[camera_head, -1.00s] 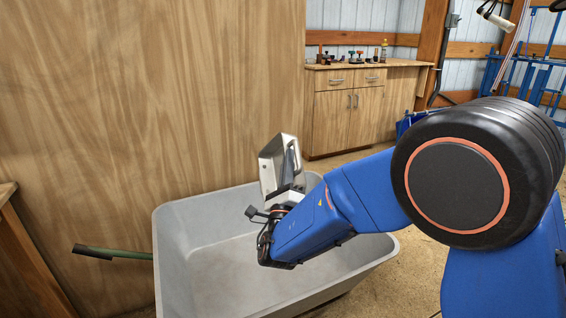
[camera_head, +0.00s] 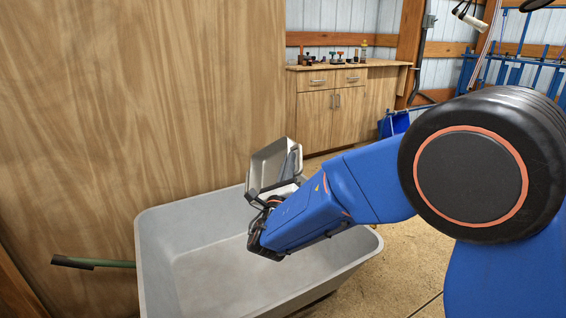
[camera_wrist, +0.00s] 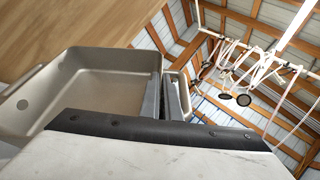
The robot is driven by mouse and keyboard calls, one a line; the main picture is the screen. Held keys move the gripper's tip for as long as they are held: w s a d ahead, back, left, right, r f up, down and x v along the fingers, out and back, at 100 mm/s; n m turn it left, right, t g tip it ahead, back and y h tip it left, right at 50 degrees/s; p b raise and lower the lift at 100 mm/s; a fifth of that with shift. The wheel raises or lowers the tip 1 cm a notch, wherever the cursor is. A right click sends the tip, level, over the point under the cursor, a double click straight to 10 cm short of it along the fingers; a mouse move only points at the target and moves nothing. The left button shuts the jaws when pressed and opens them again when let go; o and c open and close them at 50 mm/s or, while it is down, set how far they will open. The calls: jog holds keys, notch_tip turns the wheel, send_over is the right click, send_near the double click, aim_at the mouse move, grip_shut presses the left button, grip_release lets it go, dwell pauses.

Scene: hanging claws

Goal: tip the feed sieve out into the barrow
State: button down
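The feed sieve (camera_head: 266,163) is a shallow, pale metal pan with raised walls. My gripper (camera_head: 292,164) is shut on the sieve's side wall. The wrist view shows the sieve (camera_wrist: 105,92) at left with the grey fingers (camera_wrist: 166,97) closed at its right edge. I see no loose feed in the visible part of the sieve; its lower part is hidden.
A green barrow handle (camera_head: 108,263) sticks out left. A tall wooden panel (camera_head: 120,110) stands close behind the barrow. A wooden cabinet (camera_head: 333,108) with small items on top stands at the back. A blue bucket (camera_head: 394,123) is beside it. Floor is open right of the barrow.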

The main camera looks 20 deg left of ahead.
jog(key=w+d+f+m+g, duration=0.2)
jog(key=f+m+g, duration=0.2)
jog(key=f, duration=0.4)
jog(key=w+d+f+m+g+h, duration=0.1)
jog(key=w+d+f+m+g, duration=0.2)
jog(key=f, duration=0.5)
jog(key=shift+w+f+m+g, duration=0.2)
jog(key=shift+f+m+g, duration=0.15)
jog(key=shift+m, duration=0.35)
dwell(0.8)
jog(key=shift+d+r, duration=0.1)
dwell(0.7)
